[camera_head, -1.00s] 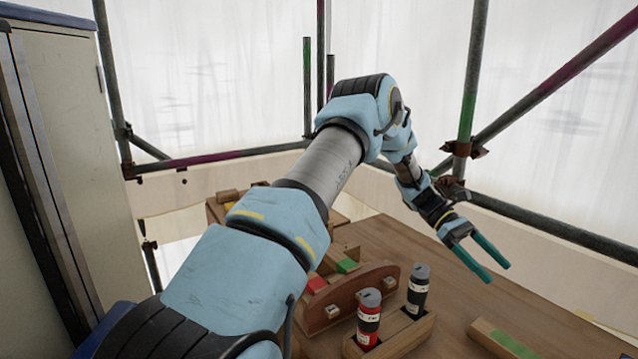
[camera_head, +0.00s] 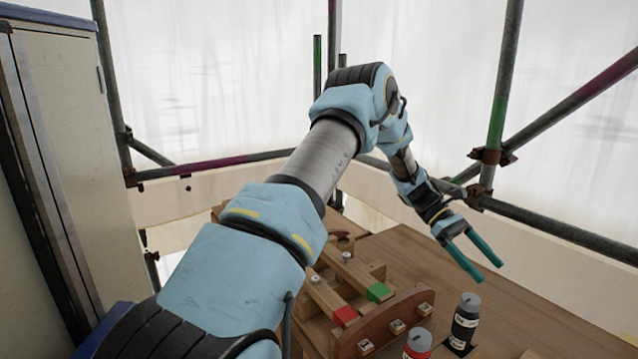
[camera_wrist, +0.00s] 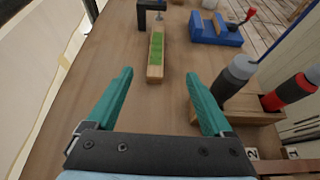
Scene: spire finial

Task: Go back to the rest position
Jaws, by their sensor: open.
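My gripper (camera_head: 478,262) is open, with its two teal fingers apart and nothing between them. It hangs above the wooden bench top (camera_head: 420,251) in the head view. In the wrist view my gripper (camera_wrist: 160,92) also shows open and empty above the bench, its fingers spread. My arm reaches across the head view from the lower left.
Black (camera_head: 465,322) and red (camera_head: 418,343) bottles stand nearby. The wrist view shows a green-topped bar (camera_wrist: 156,53) and a blue fixture (camera_wrist: 215,30). Scaffold poles (camera_head: 497,110) border the bench.

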